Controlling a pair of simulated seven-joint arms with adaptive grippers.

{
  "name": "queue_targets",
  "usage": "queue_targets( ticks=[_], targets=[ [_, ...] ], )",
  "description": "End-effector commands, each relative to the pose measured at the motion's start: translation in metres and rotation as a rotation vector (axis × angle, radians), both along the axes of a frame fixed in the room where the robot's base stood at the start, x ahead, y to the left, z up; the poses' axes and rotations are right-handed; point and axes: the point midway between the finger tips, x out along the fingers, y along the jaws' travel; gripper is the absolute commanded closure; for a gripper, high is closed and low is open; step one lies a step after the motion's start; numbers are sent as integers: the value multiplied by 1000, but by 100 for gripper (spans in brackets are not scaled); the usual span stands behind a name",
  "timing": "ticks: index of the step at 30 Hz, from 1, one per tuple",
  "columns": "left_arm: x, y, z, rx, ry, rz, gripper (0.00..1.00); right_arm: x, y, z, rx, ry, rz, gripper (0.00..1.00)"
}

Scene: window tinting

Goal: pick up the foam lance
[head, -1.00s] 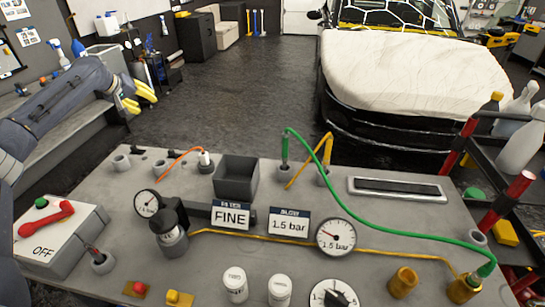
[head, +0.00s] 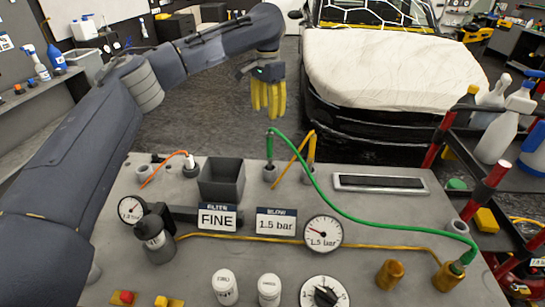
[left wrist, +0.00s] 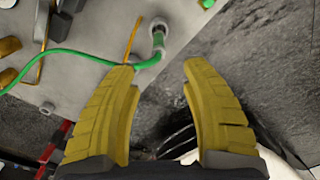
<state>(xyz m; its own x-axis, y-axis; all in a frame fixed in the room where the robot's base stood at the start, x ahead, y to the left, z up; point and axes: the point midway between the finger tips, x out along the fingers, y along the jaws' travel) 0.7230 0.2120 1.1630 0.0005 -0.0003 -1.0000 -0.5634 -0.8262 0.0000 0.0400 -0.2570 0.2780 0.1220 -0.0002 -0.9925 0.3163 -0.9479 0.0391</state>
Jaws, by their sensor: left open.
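A green lance (head: 269,148) stands upright in a round holder on the grey bench, with a green hose arching away to the right. A yellow lance (head: 310,148) stands in the holder beside it, and a white-topped one with an orange hose (head: 190,161) is farther left. No label shows which is the foam lance. My left gripper (head: 268,117) hangs with yellow fingers down, above and behind the green lance. In the left wrist view my left gripper (left wrist: 160,66) is open and empty, with the green lance (left wrist: 158,42) just beyond the fingertips. My right gripper is not in view.
The grey bench (head: 120,272) carries an open dark box (head: 221,178), gauges, a FINE sign (head: 217,217) and a BLOW sign (head: 276,222). A car (head: 390,85) with a white cover stands behind. A red-and-black rack (head: 470,205) with bottles is at the right.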

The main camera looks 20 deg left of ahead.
Motion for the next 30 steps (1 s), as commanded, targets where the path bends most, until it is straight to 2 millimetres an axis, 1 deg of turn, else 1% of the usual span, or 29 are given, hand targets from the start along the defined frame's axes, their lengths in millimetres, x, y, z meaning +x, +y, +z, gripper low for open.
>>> queue_targets(
  ticks=[12,15,21,28,30],
  targets=[
    [-1,0,-74,1,4,-1,54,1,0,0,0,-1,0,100],
    [-1,-1,-89,0,4,-1,54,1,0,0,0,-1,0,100],
    [0,-1,-110,1,1,-1,54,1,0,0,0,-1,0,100],
    [0,-1,-119,0,1,0,54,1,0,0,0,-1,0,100],
    [0,-2,-124,0,2,0,54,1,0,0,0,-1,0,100]
  ],
)
